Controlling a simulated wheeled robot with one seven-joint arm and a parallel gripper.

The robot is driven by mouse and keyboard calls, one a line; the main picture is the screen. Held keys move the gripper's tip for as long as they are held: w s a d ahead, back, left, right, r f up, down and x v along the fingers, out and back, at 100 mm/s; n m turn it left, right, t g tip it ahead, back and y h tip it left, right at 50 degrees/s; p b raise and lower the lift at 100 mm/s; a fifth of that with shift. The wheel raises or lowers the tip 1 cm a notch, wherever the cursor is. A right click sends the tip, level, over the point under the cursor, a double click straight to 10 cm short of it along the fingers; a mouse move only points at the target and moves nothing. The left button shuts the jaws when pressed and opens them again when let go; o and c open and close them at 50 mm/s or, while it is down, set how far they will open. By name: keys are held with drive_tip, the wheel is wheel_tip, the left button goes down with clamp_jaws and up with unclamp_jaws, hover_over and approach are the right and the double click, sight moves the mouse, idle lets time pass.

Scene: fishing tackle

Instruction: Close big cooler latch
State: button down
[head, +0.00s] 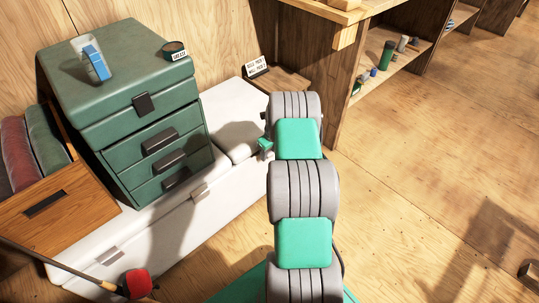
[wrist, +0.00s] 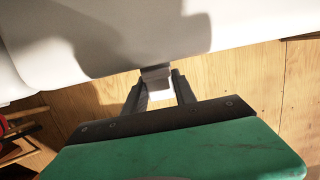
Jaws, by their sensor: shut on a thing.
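The big white cooler (head: 235,125) lies along the wall under the green drawer box. Two pale metal latches show on its front, one near the middle (head: 198,191) and one at the left end (head: 108,257). In the wrist view the cooler's white body (wrist: 190,30) fills the top. My gripper (wrist: 158,82) is at its edge, with both dark fingers shut on a small grey latch (wrist: 155,72) that sticks out from the cooler. In the head view my arm covers much of the cooler's right end, so this latch and the fingertips are hidden there.
The green drawer box (head: 150,120) stands on the cooler, with a blue item (head: 95,63) and a small tin (head: 174,49) on top. A wooden crate (head: 45,205) is at left. A red-headed stick (head: 137,284) is in front.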

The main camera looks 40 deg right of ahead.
sight(270, 154)
drive_tip(key=shift+w+g, duration=0.1)
drive_tip(key=shift+g, duration=0.2)
drive_tip(key=c, duration=1)
unclamp_jaws()
drive_tip(key=r, duration=0.2)
drive_tip(key=r+p, duration=0.1)
drive_tip(key=r, duration=0.2)
drive_tip(key=s+r+p, duration=0.1)
drive_tip(key=r, duration=0.1)
drive_tip(key=shift+s+r, duration=0.1)
drive_tip(key=shift+r, duration=0.3)
